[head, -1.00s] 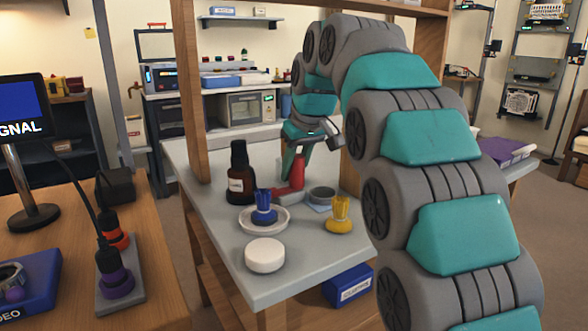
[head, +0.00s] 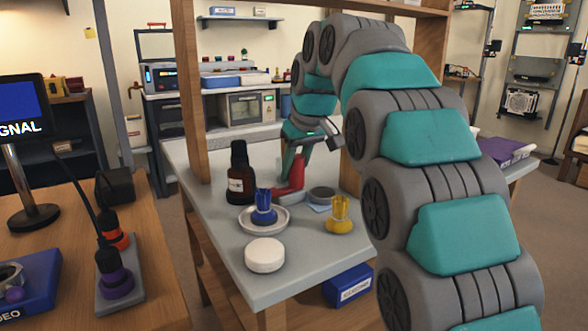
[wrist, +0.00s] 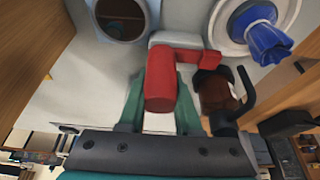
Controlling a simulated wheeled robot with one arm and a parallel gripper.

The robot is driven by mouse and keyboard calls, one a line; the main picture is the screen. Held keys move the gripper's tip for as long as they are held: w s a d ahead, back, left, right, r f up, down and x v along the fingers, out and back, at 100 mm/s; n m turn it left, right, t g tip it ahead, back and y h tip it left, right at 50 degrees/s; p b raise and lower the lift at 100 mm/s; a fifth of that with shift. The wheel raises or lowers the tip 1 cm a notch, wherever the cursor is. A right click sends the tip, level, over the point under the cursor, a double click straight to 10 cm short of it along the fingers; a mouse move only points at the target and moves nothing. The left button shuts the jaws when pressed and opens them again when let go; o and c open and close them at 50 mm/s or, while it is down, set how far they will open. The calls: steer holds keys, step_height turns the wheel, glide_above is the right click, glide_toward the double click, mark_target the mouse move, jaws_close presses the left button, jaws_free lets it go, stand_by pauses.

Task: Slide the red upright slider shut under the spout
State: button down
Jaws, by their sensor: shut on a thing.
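The red slider (head: 296,174) stands upright on the grey bench beside the dark brown bottle (head: 240,180). My gripper (head: 298,152) is shut on the upright's upper part. In the wrist view the red upright (wrist: 161,82) sits between my teal fingers, and a red bar runs from its foot toward the brown bottle (wrist: 215,93). A pale block (wrist: 175,38) lies at the slider's foot. A black hooked part (wrist: 240,98) shows by the bottle; I cannot tell whether it is the spout. My arm and fingers hide part of the slider.
A blue fluted piece (head: 264,205) sits on a white saucer (head: 281,221). A yellow piece (head: 340,216) and a white round lid (head: 265,256) stand nearer. A wooden post (head: 190,95) rises at the left.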

steer(key=s+a, duration=0.2)
steer(key=a, duration=0.1)
steer(key=shift+s+a+r, duration=0.1)
steer(key=shift+s+a, duration=0.1)
steer(key=shift+a, duration=0.1)
steer(key=c, duration=0.6)
jaws_free()
steer(key=shift+a, duration=0.1)
steer(key=v, duration=0.7)
steer(key=shift+r, duration=0.35)
steer(key=shift+s, duration=0.15)
